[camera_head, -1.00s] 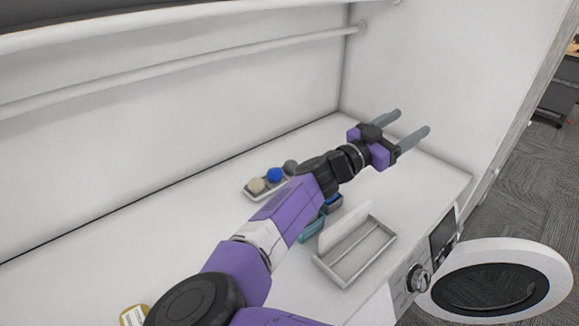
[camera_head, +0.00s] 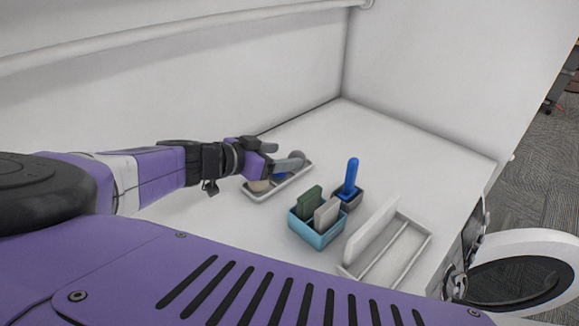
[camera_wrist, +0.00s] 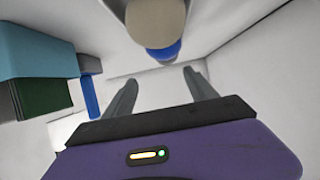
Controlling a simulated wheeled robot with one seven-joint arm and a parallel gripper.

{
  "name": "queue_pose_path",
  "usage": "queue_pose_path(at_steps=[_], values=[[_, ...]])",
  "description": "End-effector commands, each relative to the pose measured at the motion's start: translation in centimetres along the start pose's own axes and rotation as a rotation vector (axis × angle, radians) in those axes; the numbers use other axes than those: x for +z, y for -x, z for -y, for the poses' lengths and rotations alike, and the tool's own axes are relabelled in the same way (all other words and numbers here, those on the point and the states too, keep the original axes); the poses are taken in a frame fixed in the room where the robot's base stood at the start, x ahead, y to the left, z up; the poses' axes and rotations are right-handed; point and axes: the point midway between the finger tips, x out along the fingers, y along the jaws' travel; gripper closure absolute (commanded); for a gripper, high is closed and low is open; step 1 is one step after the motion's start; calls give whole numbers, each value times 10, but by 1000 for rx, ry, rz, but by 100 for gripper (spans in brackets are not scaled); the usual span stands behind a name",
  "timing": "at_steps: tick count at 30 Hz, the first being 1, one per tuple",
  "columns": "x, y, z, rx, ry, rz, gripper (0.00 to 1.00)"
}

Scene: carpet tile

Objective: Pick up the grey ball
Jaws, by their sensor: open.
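A white tray (camera_head: 268,193) holds a row of balls beside the back wall: a beige ball (camera_head: 259,186) at the near end and a blue ball (camera_head: 280,175). They also show in the wrist view, the beige ball (camera_wrist: 155,22) in front of the blue ball (camera_wrist: 163,53). The grey ball cannot be told apart clearly; a rounded grey shape (camera_head: 297,155) at the tray's far end blends with my grey fingers. My gripper (camera_head: 292,162) is over the tray, partly covering the balls. In the wrist view my gripper (camera_wrist: 160,77) is open, with nothing between its fingers.
A teal box (camera_head: 318,233) with green and beige blocks stands right of the tray. A dark cup (camera_head: 349,200) with a blue-handled item is behind it. A white rack (camera_head: 408,252) holds an upright white board. Walls bound the back; the surface's far right is clear.

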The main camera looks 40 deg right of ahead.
Motion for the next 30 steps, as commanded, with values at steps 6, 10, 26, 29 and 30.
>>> queue_pose_path(at_steps=[6,10,26,29,30], values=[[16,5,7,-16,5,34,34],[15,-8,7,-15,6,33,34],[15,-67,8,-17,7,33,34],[15,-69,8,-18,6,33,34],[15,-69,8,-18,6,33,34]])
